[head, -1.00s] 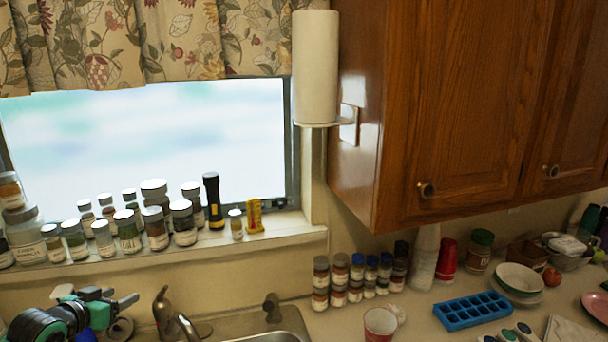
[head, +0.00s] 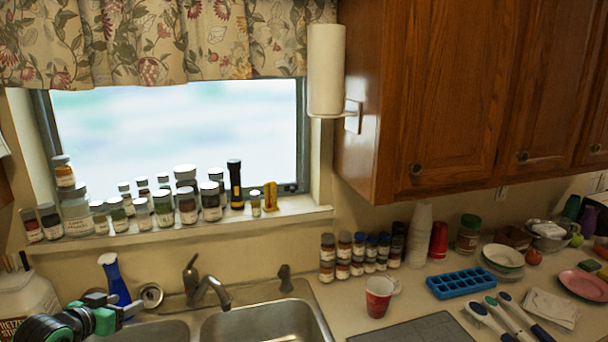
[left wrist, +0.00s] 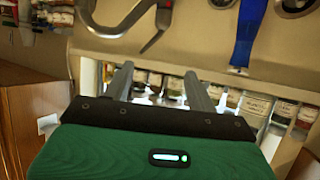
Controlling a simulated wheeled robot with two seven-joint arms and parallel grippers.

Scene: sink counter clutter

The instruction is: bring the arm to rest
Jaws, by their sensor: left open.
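My left gripper (head: 133,305) is at the lower left of the head view, in front of the sink area, with a black and green body. In the left wrist view my left gripper (left wrist: 157,82) shows two grey fingers spread apart with nothing held between them. My right gripper is in neither view.
A faucet (head: 207,288) rises behind the sink (head: 265,325). Several jars stand on the windowsill (head: 300,212).

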